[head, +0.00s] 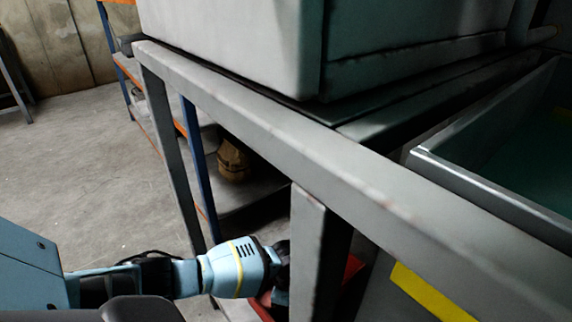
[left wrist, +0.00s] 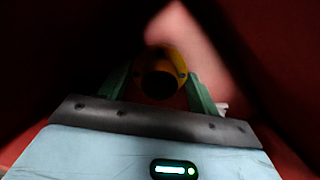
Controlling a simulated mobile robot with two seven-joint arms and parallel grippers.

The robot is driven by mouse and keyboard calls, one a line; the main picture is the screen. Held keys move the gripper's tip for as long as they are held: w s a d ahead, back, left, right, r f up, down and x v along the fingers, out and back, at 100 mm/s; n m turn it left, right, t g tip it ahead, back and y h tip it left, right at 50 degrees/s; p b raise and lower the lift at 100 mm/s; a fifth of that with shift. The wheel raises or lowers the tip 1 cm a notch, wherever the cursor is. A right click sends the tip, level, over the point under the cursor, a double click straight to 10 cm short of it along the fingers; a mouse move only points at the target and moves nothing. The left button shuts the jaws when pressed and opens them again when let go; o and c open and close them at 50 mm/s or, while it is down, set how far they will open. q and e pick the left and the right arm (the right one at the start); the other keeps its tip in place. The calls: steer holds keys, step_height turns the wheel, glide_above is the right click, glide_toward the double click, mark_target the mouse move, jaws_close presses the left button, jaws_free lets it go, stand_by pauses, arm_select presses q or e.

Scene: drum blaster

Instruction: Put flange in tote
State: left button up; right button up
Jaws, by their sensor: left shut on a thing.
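The flange (left wrist: 179,66) is a yellow round piece with a dark round opening, in the middle of the left wrist view. My left gripper (left wrist: 160,84) is shut on it, with one green finger on each side. Red walls (left wrist: 50,60) surround the gripper and flange in that view. A red tote (head: 350,271) shows in part in the head view, low behind the grey frame's leg. My left gripper (head: 280,271) reaches to it, its fingers mostly hidden there. The flange cannot be seen in the head view. My right gripper is not in view.
A grey metal frame (head: 250,108) with a leg (head: 306,250) stands close beside my left arm. A large grey casing (head: 230,45) sits on it. A shelf rack with orange beams (head: 128,72) stands behind. The floor (head: 85,155) at left is open.

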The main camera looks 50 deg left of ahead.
arm_select(q)
steer(key=o, duration=1.2)
steer(key=shift+o, duration=0.2)
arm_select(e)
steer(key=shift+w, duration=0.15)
arm_select(q)
steer(key=shift+r+p, duration=0.3)
steer(key=shift+r, duration=0.1)
step_height(320, 180, up, 12)
steer(key=p, duration=0.5)
steer(key=shift+f+p, duration=0.2)
steer(key=shift+p, duration=0.2)
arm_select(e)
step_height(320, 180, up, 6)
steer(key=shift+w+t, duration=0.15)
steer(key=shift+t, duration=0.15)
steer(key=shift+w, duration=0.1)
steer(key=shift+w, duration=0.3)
